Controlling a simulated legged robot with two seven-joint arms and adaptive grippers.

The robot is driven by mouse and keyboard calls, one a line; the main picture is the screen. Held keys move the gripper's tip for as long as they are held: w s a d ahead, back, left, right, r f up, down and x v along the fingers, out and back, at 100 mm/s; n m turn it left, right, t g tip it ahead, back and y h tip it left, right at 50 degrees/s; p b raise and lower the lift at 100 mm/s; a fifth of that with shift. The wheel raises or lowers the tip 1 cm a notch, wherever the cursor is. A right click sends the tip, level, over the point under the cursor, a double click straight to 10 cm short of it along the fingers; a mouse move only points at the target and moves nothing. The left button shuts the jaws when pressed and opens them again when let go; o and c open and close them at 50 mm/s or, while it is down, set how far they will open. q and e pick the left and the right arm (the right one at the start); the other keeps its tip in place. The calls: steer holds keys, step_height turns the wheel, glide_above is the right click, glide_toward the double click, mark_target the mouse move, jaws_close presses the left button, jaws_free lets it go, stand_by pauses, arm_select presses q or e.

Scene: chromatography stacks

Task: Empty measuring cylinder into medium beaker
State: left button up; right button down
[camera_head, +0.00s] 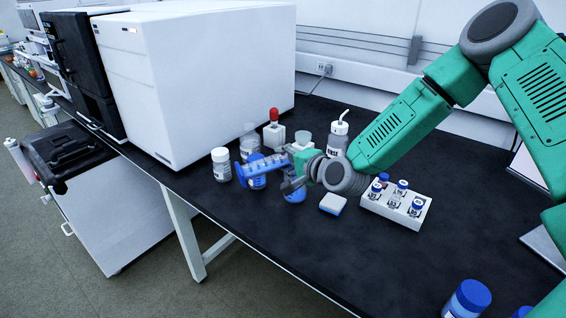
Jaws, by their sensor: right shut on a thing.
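My right gripper (297,178) reaches in from the right and is shut on the measuring cylinder (265,167). The cylinder is clear with blue on it and is held tipped far over, close to level, above the bench. Just below it stands a vessel with blue contents (257,183). Another vessel with blue contents (295,196) is under the gripper, partly hidden by it. I cannot tell which is the medium beaker, or whether liquid is flowing. My left gripper is not in view.
A white-capped jar (221,164), a red-topped dropper bottle (274,130) and a wash bottle (339,135) stand close around. A white vial rack (411,215) and a small blue-white block (333,204) are at right. A large white instrument (200,80) fills the back left.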

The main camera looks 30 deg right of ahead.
stand_by(0.4)
steer(key=shift+d+m+y+b, duration=0.1)
steer(key=shift+m+y+b, duration=0.25)
steer(key=shift+b, duration=0.35)
steer(key=shift+d+m+t+b, duration=0.15)
steer(key=shift+m+t+b, duration=0.15)
steer(key=shift+m+b, duration=0.35)
steer(key=shift+y, duration=0.25)
